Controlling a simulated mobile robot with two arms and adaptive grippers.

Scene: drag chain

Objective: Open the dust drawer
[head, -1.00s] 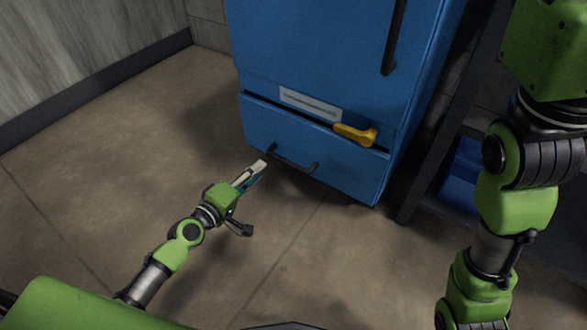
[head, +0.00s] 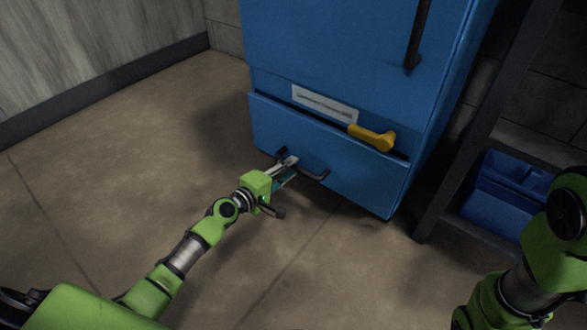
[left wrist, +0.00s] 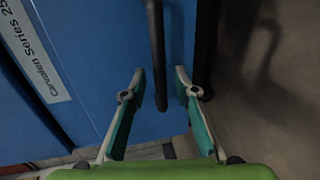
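The dust drawer (head: 350,188) is the low blue front at the bottom of the blue cabinet, with a dark gap along its top edge. Its dark bar handle (head: 312,174) is on the front. A yellow lever (head: 372,137) sits across the gap. My left gripper (head: 289,164) is at the handle. In the left wrist view my left gripper (left wrist: 160,78) is open, and the handle bar (left wrist: 155,40) runs between its spread fingertips. I cannot tell whether either finger touches it. My right arm shows at the right, but its gripper is out of view.
The upper blue door (head: 335,50) has a long dark handle (head: 418,35) and a white label (head: 324,102). A dark rack post (head: 475,145) and a blue bin (head: 510,185) stand to the right. The brown floor (head: 120,150) in front and left is clear.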

